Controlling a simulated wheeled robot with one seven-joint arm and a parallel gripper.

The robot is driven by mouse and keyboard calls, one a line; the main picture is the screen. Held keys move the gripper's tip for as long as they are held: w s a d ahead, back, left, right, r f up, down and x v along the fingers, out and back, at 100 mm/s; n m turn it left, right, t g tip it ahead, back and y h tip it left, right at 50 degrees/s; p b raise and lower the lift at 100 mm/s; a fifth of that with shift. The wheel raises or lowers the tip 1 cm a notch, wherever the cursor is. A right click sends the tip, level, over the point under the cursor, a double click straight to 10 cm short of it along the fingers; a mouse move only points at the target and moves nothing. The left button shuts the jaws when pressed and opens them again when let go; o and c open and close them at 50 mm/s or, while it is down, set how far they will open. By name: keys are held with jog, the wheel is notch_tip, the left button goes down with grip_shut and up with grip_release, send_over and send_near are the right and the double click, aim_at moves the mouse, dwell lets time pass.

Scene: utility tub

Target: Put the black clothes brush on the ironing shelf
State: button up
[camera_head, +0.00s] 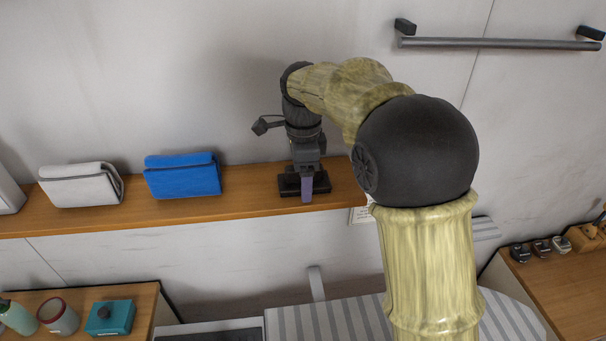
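The black clothes brush (289,184) appears as a low dark shape on the long wooden shelf (240,205), which seems to be the ironing shelf. The brush looks level, at or very close to the shelf top. The gripper body hides part of the brush, and only one finger shows clearly, so its grip cannot be made out.
A blue folded case (183,176) and a grey-white folded case (81,186) stand left on the shelf. A grey rail (500,43) is on the wall. A striped ironing board (325,322) lies below. Bare shelf shows between the blue case and the brush.

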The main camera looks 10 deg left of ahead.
notch_tip(320, 180, up, 12)
jog(key=shift+w+r+b, duration=0.1)
jog(key=shift+b, duration=0.3)
dwell(0.3)
dwell(0.6)
